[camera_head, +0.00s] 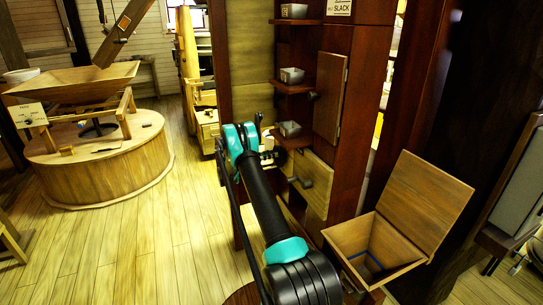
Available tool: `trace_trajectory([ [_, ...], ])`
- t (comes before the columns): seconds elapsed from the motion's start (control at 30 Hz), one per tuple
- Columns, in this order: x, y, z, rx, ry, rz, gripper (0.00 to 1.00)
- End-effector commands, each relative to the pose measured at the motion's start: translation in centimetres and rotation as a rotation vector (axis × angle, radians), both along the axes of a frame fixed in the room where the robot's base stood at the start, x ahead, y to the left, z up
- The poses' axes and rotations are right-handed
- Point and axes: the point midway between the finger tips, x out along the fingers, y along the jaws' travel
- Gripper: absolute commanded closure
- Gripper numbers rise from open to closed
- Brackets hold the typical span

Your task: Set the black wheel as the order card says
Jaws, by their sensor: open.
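My arm reaches from the bottom middle toward the dark wooden cabinet, and its teal wrist is in front of the cabinet's left post. My gripper (268,148) is at the far end, open, small and partly hidden by the wrist. A dark rounded shape shows beside it; I cannot tell whether it is the black wheel or part of the gripper. No black wheel is clearly seen. A white card (340,7) at the top of the cabinet is cut off by the picture edge; "SLACK" can be read. I cannot tell whether it is the order card.
Small grey bins (291,75) stand on the cabinet shelves. A wooden panel with a dark lever (301,182) is right of my gripper. An open-lidded wooden box (345,239) stands lower right. A round millstone casing (100,165) with a hopper is at left. Floor between is clear.

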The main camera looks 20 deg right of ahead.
Motion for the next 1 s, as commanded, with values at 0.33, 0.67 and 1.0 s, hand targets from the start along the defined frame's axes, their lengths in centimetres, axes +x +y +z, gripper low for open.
trace_trajectory([
  [0.33,0.0,-0.63,0.0,0.0,0.0,-0.001,0.55],
  [0.67,0.01,-0.6,0.01,0.0,0.0,-0.001,0.91],
  [1.0,0.08,-0.58,0.04,-0.001,0.016,0.0,1.0],
])
